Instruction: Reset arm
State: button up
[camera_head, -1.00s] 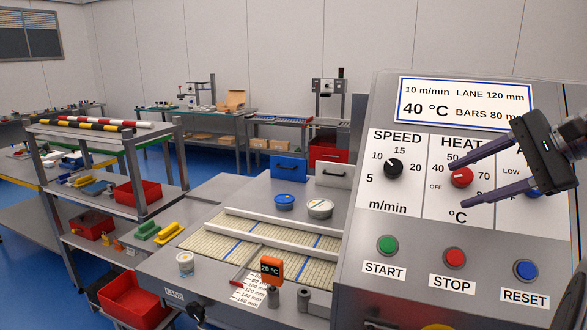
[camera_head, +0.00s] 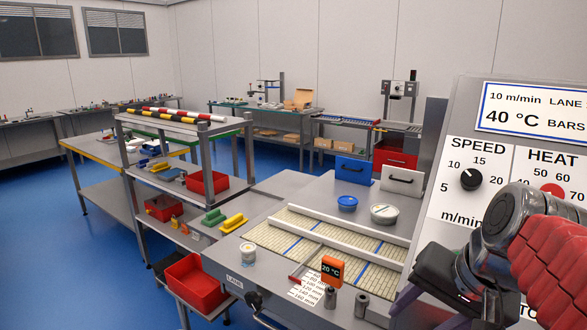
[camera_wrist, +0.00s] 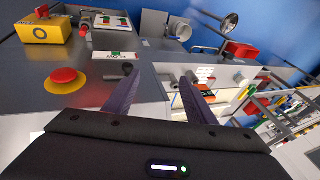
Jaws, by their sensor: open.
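My gripper (camera_head: 414,308) is in front of the lower left part of the grey control panel (camera_head: 452,130), fingers pointing down and left. In the wrist view my gripper (camera_wrist: 158,80) has its two dark fingers spread, with nothing between them. The display (camera_head: 535,117) reads 40 °C. The black SPEED knob (camera_head: 471,180) shows clear of the arm. My arm hides part of the HEAT dial and most of the panel's lower buttons.
The belt lane (camera_head: 325,240) with white rails lies left of the panel. An orange 20 °C gauge (camera_head: 332,269) stands at its front. A rack (camera_head: 196,128) with red bins is further left. The wrist view shows a red mushroom button (camera_wrist: 68,79) near the fingers. Blue floor is open at left.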

jog(key=s+a+f+n+h, duration=0.1)
jog(key=s+a+f+n, duration=0.1)
jog(key=s+f+n, duration=0.1)
jog(key=s+a+f+n+t, duration=0.1)
jog(key=s+a+f+n, duration=0.1)
jog(key=f, duration=0.3)
jog(key=shift+s+a+f+n+h, duration=0.25)
jog(key=shift+s+a+n+h, duration=0.15)
jog(key=shift+n, duration=0.4)
dwell(0.3)
